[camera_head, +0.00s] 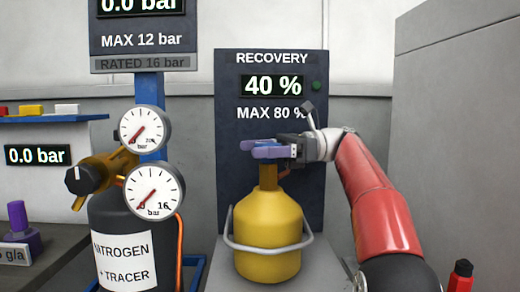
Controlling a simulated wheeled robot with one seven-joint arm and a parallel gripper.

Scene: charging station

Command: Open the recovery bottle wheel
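The yellow recovery bottle (268,222) stands upright in front of the dark recovery panel, with a pale handle ring around its body. A brownish neck (268,177) rises from its top. My gripper (270,149) reaches in from the right, roughly level, with its end at the top of the neck. Lavender-blue parts show there, and I cannot clearly separate fingers from the wheel. The wheel is largely hidden or merged with them. I cannot tell whether the fingers are apart or gripping it.
The recovery panel (230,180) reads 40 % and MAX 80 %. To the left stand a dark nitrogen bottle (105,220) and two gauges (145,128) (153,190). A large grey cabinet (460,130) is at the right.

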